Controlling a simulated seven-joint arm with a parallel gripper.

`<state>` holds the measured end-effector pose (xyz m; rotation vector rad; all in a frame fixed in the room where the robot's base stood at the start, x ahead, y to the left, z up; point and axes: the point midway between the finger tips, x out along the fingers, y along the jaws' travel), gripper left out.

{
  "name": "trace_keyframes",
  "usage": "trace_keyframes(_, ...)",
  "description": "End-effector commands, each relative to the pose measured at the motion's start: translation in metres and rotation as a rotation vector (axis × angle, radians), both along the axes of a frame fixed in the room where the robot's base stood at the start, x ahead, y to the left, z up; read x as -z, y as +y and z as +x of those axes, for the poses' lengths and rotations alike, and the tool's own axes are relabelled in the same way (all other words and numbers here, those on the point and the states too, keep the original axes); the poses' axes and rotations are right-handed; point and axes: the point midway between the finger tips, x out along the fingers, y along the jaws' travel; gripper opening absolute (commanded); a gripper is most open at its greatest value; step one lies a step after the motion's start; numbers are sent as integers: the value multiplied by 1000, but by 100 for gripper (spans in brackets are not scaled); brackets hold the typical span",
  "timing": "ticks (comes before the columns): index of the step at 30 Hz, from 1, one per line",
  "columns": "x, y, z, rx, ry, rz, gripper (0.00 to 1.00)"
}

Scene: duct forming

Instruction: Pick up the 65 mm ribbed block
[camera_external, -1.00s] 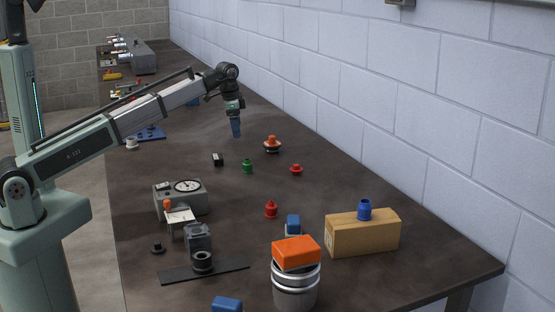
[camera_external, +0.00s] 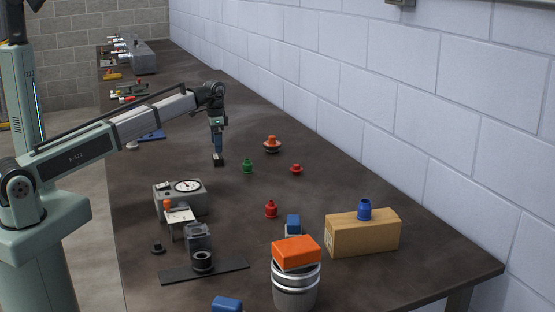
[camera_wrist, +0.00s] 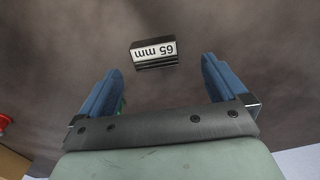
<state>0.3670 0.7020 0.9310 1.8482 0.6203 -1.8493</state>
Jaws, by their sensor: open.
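The 65 mm ribbed block (camera_wrist: 154,54) is small and black, with a white label reading "65 mm" that appears upside down in the wrist view. It lies on the table just beyond the fingertips, between their lines. In the external view the block (camera_external: 218,161) sits on the dark table directly under my gripper (camera_external: 218,151). My gripper also shows in the wrist view (camera_wrist: 157,72), its two blue fingers spread wide apart with nothing between them. The exact gap between fingertips and block is hard to tell.
A green knobbed piece (camera_external: 247,167) stands just right of the block. Red pieces (camera_external: 296,169) and an orange-topped one (camera_external: 272,145) stand farther right. A grey gauge box (camera_external: 180,197) is nearer the camera. The table around the block is mostly clear.

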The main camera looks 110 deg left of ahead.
Motion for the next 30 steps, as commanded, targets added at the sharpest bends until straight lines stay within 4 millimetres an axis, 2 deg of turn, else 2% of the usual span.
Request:
trace_keyframes(8, 11, -1, 1, 0, 0, 0, 99)
trace_keyframes(19, 54, -6, 4, 0, 1, -1, 99)
trace_keyframes(27, 58, -6, 5, 0, 0, 1, 99)
trace_keyframes(30, 57, -6, 5, 0, -1, 1, 91)
